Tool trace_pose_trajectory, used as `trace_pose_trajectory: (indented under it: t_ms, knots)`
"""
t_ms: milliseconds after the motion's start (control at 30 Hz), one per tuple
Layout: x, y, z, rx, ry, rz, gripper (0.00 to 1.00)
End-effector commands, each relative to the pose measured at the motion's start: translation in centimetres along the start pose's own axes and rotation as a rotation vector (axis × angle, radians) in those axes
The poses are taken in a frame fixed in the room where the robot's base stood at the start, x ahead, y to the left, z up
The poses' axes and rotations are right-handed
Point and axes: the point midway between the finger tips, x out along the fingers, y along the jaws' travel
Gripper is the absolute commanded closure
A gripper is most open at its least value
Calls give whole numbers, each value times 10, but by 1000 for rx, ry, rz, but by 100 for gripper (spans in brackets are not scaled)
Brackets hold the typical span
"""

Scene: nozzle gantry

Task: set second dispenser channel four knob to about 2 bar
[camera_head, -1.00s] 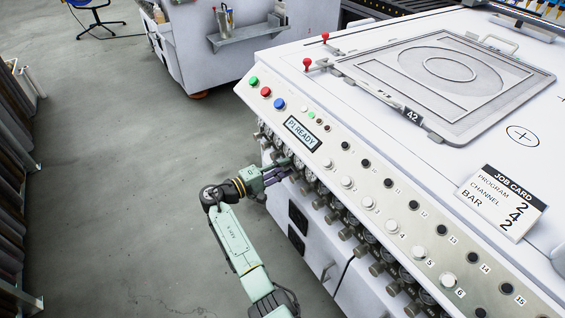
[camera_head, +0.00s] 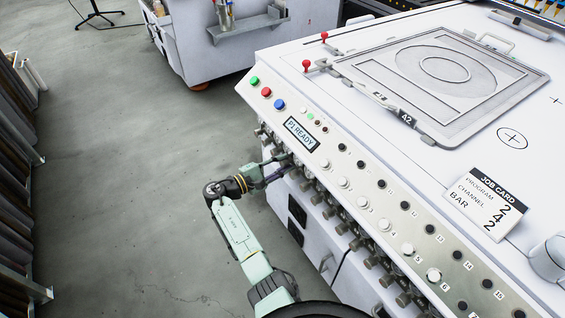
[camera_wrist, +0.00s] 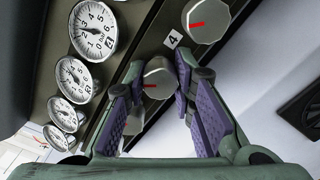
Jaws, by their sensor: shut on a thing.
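In the wrist view my gripper (camera_wrist: 160,72) has its purple-padded fingers on both sides of a grey faceted knob (camera_wrist: 157,79) with a red mark, and is shut on it. A tag reading 4 (camera_wrist: 173,39) sits beside it, between it and a larger-looking knob (camera_wrist: 205,18) with a red mark. I cannot tell which of these two knobs the tag belongs to. A row of round gauges (camera_wrist: 93,28) runs alongside; the needle readings are too small to be sure of. In the head view my gripper (camera_head: 283,164) reaches the front knob row (camera_head: 331,212), partly hidden by the panel edge.
The display (camera_head: 300,134) reads P1 READY. The job card (camera_head: 486,203) shows program 2, channel 4, bar 2. Numbered buttons (camera_head: 385,224) line the sloping panel above the knobs. Open grey floor (camera_head: 120,200) lies left of the machine.

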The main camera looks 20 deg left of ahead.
Motion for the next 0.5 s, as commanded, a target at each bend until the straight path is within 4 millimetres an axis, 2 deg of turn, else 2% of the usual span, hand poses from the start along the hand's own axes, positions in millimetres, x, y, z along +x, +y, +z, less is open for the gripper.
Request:
trace_pose_trajectory:
  t_ms: [367, 400, 500]
  knots:
    - [-1, 0, -1, -4, 2, 1, 100]
    - [-1, 0, -1, -4, 2, 1, 75]
    - [-1, 0, 0, -4, 2, 1, 68]
